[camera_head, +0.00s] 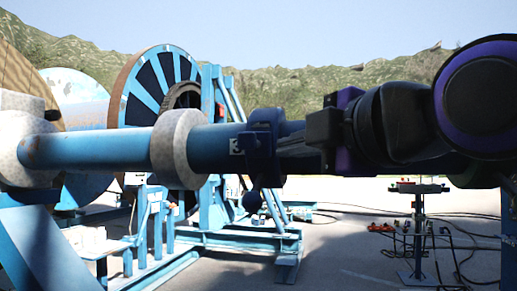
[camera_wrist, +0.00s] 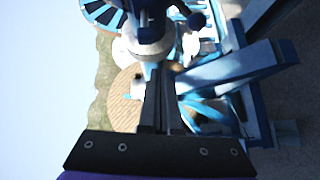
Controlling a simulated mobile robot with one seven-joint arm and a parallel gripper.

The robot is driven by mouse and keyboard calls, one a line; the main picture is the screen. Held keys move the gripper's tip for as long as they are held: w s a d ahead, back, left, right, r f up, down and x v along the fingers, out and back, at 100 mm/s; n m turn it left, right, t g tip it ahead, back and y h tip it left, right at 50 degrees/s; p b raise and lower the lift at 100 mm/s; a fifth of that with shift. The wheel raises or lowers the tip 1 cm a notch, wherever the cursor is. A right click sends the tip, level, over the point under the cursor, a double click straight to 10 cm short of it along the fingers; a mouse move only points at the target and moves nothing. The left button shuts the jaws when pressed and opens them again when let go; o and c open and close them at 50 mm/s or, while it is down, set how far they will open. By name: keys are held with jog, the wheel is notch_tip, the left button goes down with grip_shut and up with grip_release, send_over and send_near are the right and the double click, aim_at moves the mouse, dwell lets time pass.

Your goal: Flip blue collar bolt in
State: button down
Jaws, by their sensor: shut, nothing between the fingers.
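The blue collar (camera_head: 262,128) sits around the blue shaft (camera_head: 95,148) near the picture's middle. A dark ball-ended piece (camera_head: 252,201), apparently its bolt, hangs below the collar. In the wrist view the dark blue collar (camera_wrist: 152,12) is at the top, with the ball end (camera_wrist: 197,20) to its right. My gripper (camera_head: 283,150) comes in from the right in front of the shaft, its fingers pointing left at the collar. The fingers (camera_wrist: 160,72) are shut and empty. They overlap the collar area in view; I cannot tell whether they touch it.
A pale speckled ring (camera_head: 178,148) is on the shaft left of the collar. A large blue cable reel (camera_head: 135,85) and blue frame (camera_head: 225,240) stand behind. A stand with small items (camera_head: 418,188) is at the right, with cables on the ground.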

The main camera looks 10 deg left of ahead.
jog(key=shift+a+r+n+y, duration=0.5)
jog(key=shift+a+r+n, duration=0.5)
jog(key=shift+a+r, duration=0.2)
send_near(240, 140)
jog(key=w+a, duration=0.1)
jog(key=a, duration=0.1)
jog(key=w+a, duration=0.1)
jog(key=a, duration=0.1)
jog(key=shift+w+a+p, duration=0.2)
jog(key=shift+w+p, duration=0.05)
jog(key=shift+p, duration=0.15)
jog(key=shift+w+d, duration=0.15)
jog(key=shift+w, duration=0.85)
